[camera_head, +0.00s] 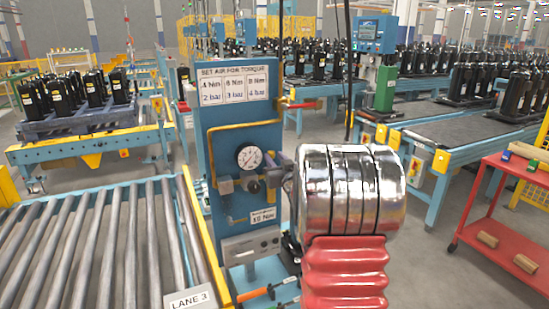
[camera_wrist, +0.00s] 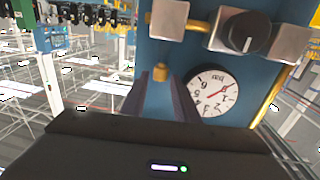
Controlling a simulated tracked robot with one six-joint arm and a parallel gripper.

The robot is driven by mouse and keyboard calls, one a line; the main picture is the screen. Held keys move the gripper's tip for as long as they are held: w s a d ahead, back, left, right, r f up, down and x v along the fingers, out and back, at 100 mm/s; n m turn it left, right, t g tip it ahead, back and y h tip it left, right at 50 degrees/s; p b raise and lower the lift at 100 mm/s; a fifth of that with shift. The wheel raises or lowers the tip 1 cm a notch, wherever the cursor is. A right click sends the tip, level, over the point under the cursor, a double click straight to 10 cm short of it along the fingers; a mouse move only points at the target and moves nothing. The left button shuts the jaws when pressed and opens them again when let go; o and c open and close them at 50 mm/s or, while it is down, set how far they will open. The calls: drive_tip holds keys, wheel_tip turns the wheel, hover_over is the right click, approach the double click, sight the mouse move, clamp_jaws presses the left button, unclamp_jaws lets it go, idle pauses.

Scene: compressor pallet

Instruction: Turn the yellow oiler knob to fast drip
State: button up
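The yellow oiler knob (camera_wrist: 160,72) is a small yellow cap in the wrist view, just off a metal block (camera_wrist: 168,20) on the blue panel. That view looks upside down. My gripper (camera_wrist: 161,82) has its two dark fingers apart, one on each side of the knob in the picture. I cannot tell whether they touch it or are still short of it. In the head view my chrome and red arm covers the right side of the air unit, and the yellow knob cannot be made out there.
A round pressure gauge (camera_head: 249,157) and a black regulator knob (camera_head: 253,187) sit close beside the gripper; the knob also shows in the wrist view (camera_wrist: 245,30). The blue panel (camera_head: 205,130) carries a torque sign (camera_head: 233,84). A roller conveyor (camera_head: 110,250) lies left, a red cart (camera_head: 500,210) right.

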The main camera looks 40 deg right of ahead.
drive_tip(key=shift+x, duration=0.85)
clamp_jaws()
drive_tip(key=shift+s+d, duration=0.1)
drive_tip(key=shift+d, duration=0.05)
